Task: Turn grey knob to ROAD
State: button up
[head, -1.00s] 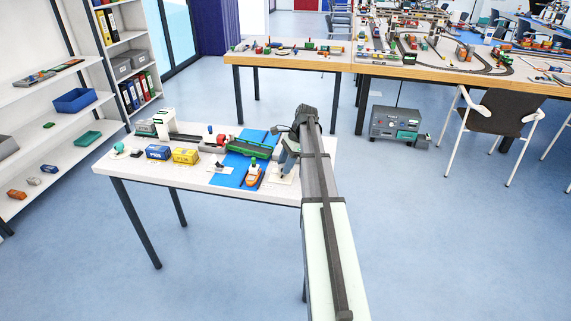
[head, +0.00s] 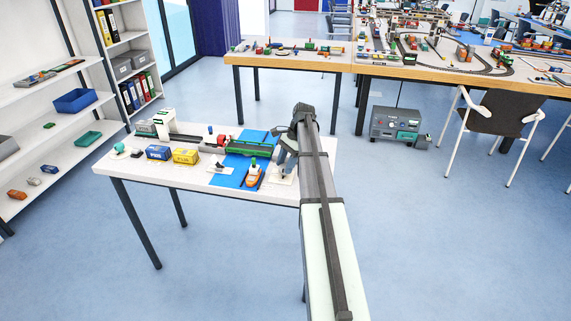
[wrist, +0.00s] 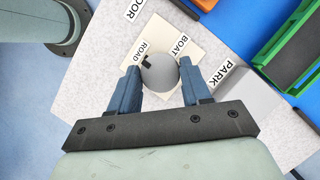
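The grey knob (wrist: 160,73) is round with a short black pointer mark, on a cream plate (wrist: 180,33) in the wrist view. The mark sits at its upper left, toward the ROAD label (wrist: 140,52). The BOAT label (wrist: 181,46) is at its upper right. In the head view my gripper (head: 287,160) is low over the right end of the white table (head: 205,183); the knob cannot be made out there.
A PARK label (wrist: 222,73) lies right of the knob, beside a grey block. A green tray (wrist: 295,50) is at the upper right. In the head view, an orange boat (head: 253,175) on blue, a yellow box (head: 186,156) and a blue box (head: 158,152) stand left of my gripper.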

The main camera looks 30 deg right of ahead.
jog(key=o, duration=0.4)
jog(key=shift+r, duration=0.1)
jog(key=v, duration=1.3)
jog(key=shift+d+r, duration=0.2)
jog(key=shift+r, duration=0.05)
